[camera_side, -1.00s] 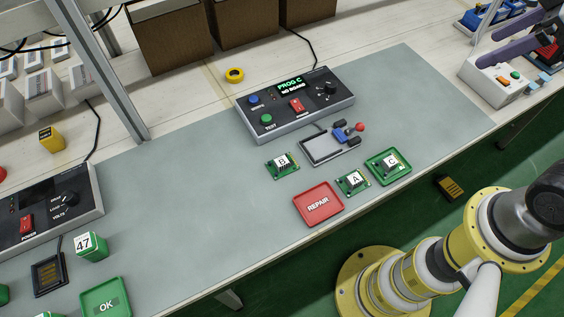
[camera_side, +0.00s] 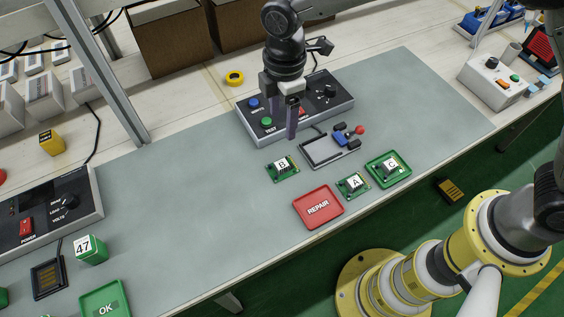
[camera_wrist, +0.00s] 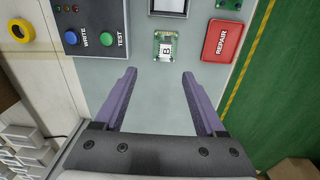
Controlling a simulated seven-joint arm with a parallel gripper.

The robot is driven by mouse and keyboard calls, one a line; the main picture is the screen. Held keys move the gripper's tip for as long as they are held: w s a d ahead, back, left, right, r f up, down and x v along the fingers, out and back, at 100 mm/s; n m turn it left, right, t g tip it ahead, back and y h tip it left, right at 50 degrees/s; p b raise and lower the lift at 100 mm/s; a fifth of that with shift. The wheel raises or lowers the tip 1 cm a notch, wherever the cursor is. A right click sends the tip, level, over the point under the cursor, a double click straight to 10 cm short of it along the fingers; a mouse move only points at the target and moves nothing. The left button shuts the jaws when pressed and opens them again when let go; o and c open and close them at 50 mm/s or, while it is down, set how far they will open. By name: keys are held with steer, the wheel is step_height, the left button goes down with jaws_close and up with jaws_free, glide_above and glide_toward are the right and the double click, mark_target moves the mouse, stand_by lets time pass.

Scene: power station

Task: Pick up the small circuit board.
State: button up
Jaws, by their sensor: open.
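Three small green circuit boards lie on the grey mat. Board B (camera_side: 282,168) is at the left, board A (camera_side: 353,185) is right of the red REPAIR tray, and board C (camera_side: 391,166) lies in a green tray (camera_side: 405,174). My gripper (camera_side: 284,122) is open and empty, above the mat in front of the programmer box. In the wrist view, board B (camera_wrist: 166,47) lies ahead of my gripper (camera_wrist: 160,75), roughly centred between the two purple fingers and apart from them.
The programmer box (camera_side: 340,103) stands behind the boards, with a board clamp (camera_side: 325,148) having a red-knobbed lever before it. The red REPAIR tray (camera_side: 318,207) lies near the front edge. The mat's middle left is clear.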

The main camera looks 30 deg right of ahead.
mark_target(282, 164)
steer(key=f, duration=1)
steer(key=s+f, duration=0.1)
steer(key=f, duration=0.3)
steer(key=shift+a+f, duration=0.3)
steer(key=shift+f, duration=0.1)
jaws_close()
